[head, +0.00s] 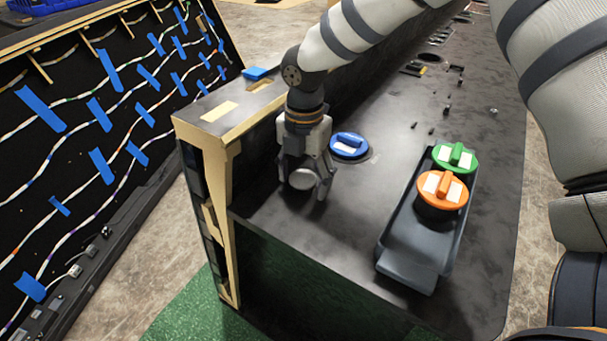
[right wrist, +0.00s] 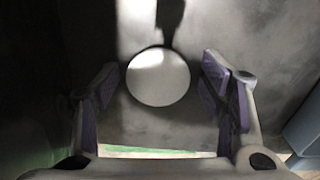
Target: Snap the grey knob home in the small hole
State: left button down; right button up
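A pale grey round disc, which looks like the grey knob (head: 302,178), is at the near left end of the dark console top (head: 320,222). It also shows in the right wrist view as a plain round face (right wrist: 158,77). My right gripper (head: 304,187) points down over it, with one finger on each side. In the right wrist view the fingers (right wrist: 165,95) stand apart, with a narrow gap between each pad and the disc. I cannot see the small hole, nor how the knob sits in it. My left gripper is not in view.
A blue knob (head: 349,145) sits in the console just right of my right gripper. A dark grey tray (head: 412,262) at right holds a green knob (head: 455,157) and an orange knob (head: 442,190). A raised wooden-edged ledge (head: 222,118) stands close at left. The console's front middle is clear.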

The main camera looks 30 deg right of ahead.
jog(key=shift+r, duration=0.1)
notch_tip(320, 180, up, 7)
jog(key=shift+r, duration=0.15)
dwell(0.3)
